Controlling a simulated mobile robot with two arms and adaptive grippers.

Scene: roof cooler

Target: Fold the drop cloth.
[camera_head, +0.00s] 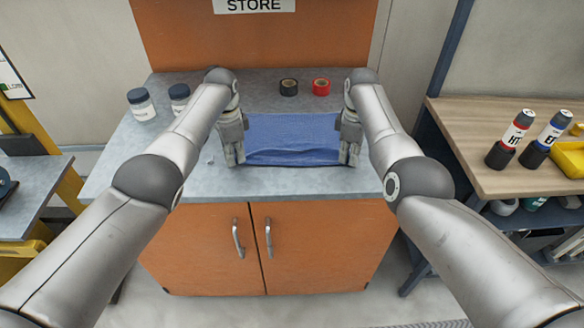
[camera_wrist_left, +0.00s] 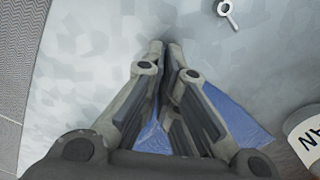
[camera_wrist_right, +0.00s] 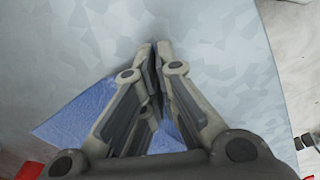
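The blue drop cloth (camera_head: 292,130) lies on the grey counter, with a wavy crease or edge along its near side. My left gripper (camera_head: 236,160) is at its near left corner, and my right gripper (camera_head: 347,160) is at its near right corner. In the left wrist view the fingers (camera_wrist_left: 166,50) are closed together, with the cloth (camera_wrist_left: 235,120) narrowing in behind them. In the right wrist view the fingers (camera_wrist_right: 156,50) are likewise closed, with the cloth (camera_wrist_right: 75,120) running in between them. The pinched corners themselves are hidden by the fingers.
A black tape roll (camera_head: 289,87) and a red tape roll (camera_head: 321,86) sit behind the cloth. Two white jars, one here (camera_head: 141,104), stand at the counter's left. A small metal key-like piece (camera_wrist_left: 228,12) lies near my left gripper. A wooden bench (camera_head: 480,130) stands at right.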

